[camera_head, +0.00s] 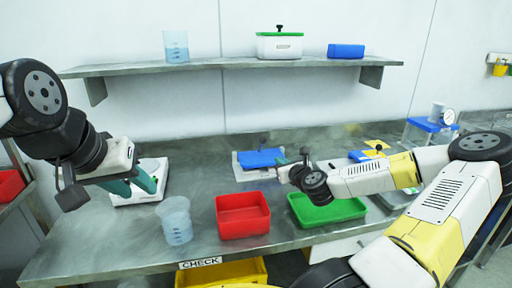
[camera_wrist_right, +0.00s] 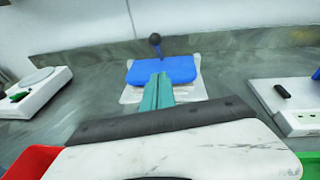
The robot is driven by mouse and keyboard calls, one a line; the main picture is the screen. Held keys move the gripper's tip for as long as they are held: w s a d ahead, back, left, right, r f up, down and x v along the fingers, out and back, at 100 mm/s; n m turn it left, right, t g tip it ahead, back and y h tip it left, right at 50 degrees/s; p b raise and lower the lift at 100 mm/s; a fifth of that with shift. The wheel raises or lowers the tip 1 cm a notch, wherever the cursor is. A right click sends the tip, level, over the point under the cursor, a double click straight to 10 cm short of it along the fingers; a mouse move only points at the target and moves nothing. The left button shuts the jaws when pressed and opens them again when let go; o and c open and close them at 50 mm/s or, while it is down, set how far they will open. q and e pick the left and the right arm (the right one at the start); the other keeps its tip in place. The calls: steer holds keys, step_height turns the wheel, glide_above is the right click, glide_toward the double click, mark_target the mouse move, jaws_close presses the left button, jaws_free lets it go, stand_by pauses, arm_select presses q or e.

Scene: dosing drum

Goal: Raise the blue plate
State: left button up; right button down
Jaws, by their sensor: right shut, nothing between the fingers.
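The blue plate (camera_head: 258,158) lies on a white base at the back of the bench. In the right wrist view the blue plate (camera_wrist_right: 180,69) sits tilted on its white base (camera_wrist_right: 200,90), with a black ball knob (camera_wrist_right: 155,39) behind it. My right gripper (camera_head: 282,160) is at the plate's right side in the head view. In the wrist view its teal fingers (camera_wrist_right: 158,78) are together and overlap the plate's front edge; I cannot tell whether they touch it. My left gripper (camera_head: 142,186) has its teal fingers apart, over the white scale at the left.
A clear beaker (camera_head: 176,222), a red bin (camera_head: 242,215) and a green bin (camera_head: 325,210) stand along the bench front. A white scale (camera_head: 122,198) is at left. A shelf (camera_head: 230,64) overhangs the back. A white device (camera_wrist_right: 298,122) stands right of the plate.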

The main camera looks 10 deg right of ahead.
steer(key=r+x, duration=0.2)
steer(key=x, duration=0.9)
steer(key=shift+w+a+r, duration=0.2)
steer(key=shift+w+r, duration=0.1)
steer(key=shift+w, duration=0.2)
